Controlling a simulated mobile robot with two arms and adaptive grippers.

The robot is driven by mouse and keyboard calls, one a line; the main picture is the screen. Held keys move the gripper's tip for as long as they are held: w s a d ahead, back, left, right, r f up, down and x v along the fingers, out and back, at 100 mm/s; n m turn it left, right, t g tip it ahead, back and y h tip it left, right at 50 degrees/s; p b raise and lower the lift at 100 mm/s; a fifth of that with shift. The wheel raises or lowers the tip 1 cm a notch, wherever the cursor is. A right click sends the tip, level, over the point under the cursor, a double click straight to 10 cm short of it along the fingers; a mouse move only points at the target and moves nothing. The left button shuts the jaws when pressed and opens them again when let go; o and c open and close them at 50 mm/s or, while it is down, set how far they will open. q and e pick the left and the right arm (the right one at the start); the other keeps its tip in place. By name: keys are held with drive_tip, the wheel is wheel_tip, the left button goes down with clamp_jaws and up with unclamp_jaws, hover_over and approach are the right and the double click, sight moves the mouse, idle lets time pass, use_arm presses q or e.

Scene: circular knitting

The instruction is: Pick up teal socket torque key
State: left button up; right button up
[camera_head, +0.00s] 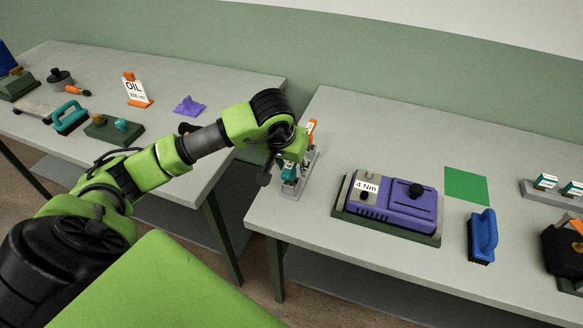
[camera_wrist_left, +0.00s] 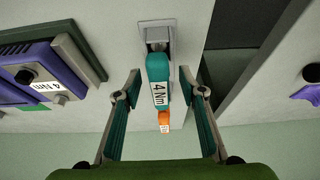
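My left gripper (camera_wrist_left: 160,100) is open, with one teal-padded finger on each side of the key and a visible gap to both. My right gripper is not in view.
A purple device (camera_head: 400,205) labelled "4 Nm" sits on the right table beside a blue brush (camera_head: 482,236) and a green square (camera_head: 466,185). An orange item (camera_head: 311,130) is behind the holder. A gap separates the two tables.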

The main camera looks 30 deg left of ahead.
use_arm(q)
clamp_jaws()
drive_tip(key=shift+r, duration=0.1)
drive_tip(key=shift+w+r+b, duration=0.1)
drive_tip(key=shift+r+b, duration=0.45)
drive_tip(key=shift+r, duration=0.2)
drive_tip(key=s+a+r+b, duration=0.6)
drive_tip(key=s+a+r, duration=0.3)
drive_tip(key=s+r, duration=0.1)
drive_tip(key=shift+b+v, duration=0.35)
drive_tip(key=shift+v, duration=0.45)
drive_tip(key=shift+s+a, duration=0.1)
